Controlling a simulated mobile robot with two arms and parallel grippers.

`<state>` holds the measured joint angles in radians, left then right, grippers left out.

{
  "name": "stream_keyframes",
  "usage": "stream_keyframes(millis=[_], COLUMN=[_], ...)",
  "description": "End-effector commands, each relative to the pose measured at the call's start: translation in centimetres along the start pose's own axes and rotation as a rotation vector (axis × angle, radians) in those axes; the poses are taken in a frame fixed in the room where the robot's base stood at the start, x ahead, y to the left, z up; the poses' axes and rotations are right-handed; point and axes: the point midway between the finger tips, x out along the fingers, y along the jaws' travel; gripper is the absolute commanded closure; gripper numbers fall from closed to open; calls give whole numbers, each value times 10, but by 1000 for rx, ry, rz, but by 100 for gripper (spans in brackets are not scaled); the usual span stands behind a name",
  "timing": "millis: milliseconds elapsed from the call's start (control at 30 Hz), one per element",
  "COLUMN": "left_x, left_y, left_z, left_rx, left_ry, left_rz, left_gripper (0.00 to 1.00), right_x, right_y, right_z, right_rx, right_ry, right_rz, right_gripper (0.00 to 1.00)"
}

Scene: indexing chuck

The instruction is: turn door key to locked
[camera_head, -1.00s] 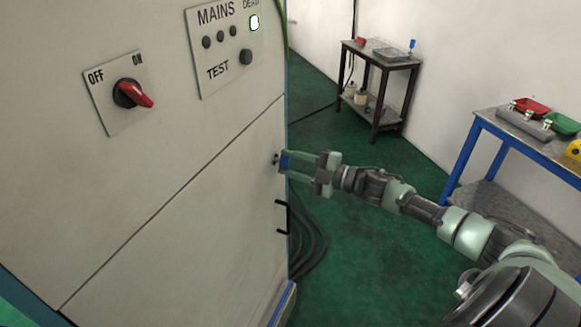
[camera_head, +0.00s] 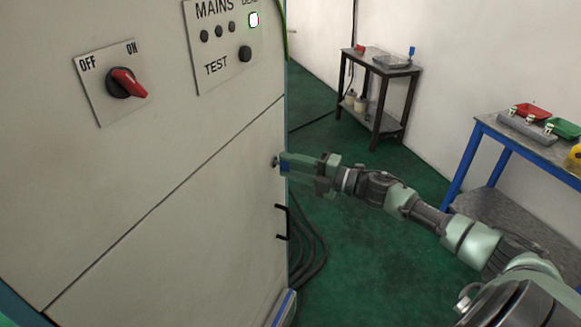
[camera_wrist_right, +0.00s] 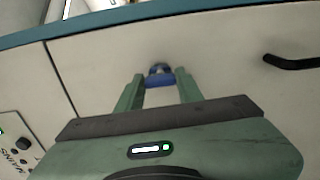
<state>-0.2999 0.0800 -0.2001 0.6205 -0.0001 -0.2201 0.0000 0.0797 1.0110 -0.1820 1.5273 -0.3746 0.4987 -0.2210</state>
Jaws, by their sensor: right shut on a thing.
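The door key, with a blue head (camera_wrist_right: 160,78), sits at its lock near the right edge of the pale cabinet door (camera_head: 215,215). In the head view only a little of the blue key (camera_head: 284,167) shows beside the fingers. My right gripper (camera_head: 285,163) reaches in from the right and is shut on the key. In the right wrist view its two green fingertips (camera_wrist_right: 160,80) stand on either side of the blue head. The lock face is mostly hidden, and I cannot read the key's angle. My left gripper is not in view.
A black door handle (camera_head: 283,222) is just below the key. Higher on the cabinet are a red rotary switch (camera_head: 127,84) and a MAINS panel (camera_head: 222,45). A blue bench (camera_head: 490,150) and a dark side table (camera_head: 378,85) stand to the right.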

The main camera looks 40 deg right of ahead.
Motion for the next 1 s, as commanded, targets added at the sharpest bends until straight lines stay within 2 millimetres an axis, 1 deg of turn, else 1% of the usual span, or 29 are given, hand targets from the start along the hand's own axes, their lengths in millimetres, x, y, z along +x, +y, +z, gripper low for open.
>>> stream_keyframes(millis=[233, 267, 300, 333, 633, 733, 867, 1000], left_x=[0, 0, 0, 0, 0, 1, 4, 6], left_y=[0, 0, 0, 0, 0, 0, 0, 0], left_z=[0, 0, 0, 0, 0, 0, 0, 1], left_rx=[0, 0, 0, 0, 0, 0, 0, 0], left_ry=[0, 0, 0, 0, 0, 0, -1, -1], left_rz=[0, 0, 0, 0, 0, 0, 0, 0], left_gripper=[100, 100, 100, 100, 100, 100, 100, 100], right_x=[0, 0, 0, 0, 0, -4, -18, -38], right_y=[-1, -1, -1, -1, -1, -1, -4, -4], right_z=[-1, -1, -1, 0, 0, 0, 0, 0], right_rx=[-3, -3, -3, -3, -1, 0, 1, 3], right_ry=[1, 1, 1, 1, 1, 0, 0, -1], right_rz=[-2, -2, -2, -2, -1, -1, -4, -6], right_gripper=[100, 61, 50, 42, 42, 42, 42, 42])
